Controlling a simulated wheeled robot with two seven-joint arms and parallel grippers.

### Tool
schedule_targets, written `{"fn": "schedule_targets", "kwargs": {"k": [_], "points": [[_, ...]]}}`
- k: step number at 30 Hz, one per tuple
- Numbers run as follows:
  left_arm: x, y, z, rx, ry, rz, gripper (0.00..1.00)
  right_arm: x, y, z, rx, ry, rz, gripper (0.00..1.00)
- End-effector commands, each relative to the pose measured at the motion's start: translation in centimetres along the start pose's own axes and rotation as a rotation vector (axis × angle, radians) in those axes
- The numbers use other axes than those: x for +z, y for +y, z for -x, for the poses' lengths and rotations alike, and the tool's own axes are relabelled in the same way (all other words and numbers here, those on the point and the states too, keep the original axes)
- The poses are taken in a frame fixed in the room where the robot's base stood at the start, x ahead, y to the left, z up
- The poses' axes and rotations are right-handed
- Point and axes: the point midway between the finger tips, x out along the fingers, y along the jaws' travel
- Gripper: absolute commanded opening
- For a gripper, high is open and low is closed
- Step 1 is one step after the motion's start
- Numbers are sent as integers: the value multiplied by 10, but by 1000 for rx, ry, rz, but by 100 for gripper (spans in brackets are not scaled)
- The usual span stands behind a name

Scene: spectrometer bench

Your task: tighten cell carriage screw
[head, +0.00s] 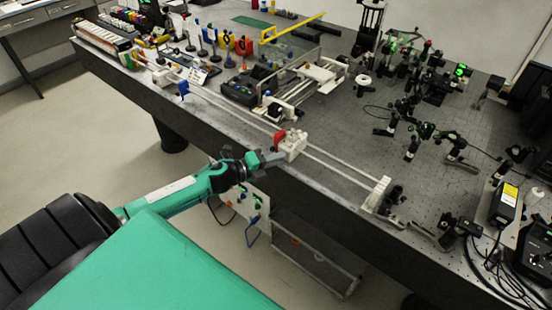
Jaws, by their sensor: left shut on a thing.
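The cell carriage (293,147) is a white block with a red part (279,138) on its left side. It sits on a pair of pale rails (335,166) along the near edge of the bench. My green left arm reaches in from the left. My left gripper (272,158) is at the near side of the carriage, with its fingers shut on the carriage screw. The screw itself is hidden by the fingers and too small to make out. My right gripper is not in view.
The dark optical bench (330,110) has its near edge just below the gripper. A white end block (377,194) closes the rails at the right. A blue part (183,88) stands near their left end. Optics crowd the right side. A cart (310,262) stands on the floor below.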

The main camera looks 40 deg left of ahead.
Motion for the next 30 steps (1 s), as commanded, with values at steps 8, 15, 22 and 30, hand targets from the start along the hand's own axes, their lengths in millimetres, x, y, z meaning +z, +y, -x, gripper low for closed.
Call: {"fn": "schedule_targets", "kwargs": {"k": [8,15,22,30], "points": [[-1,1,0,1,1,2,24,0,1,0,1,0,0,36],[0,1,1,1,1,2,24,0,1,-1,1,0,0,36],[-1,3,20,2,1,2,24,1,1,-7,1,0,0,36],[-2,4,56,3,2,2,24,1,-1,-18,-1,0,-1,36]]}}
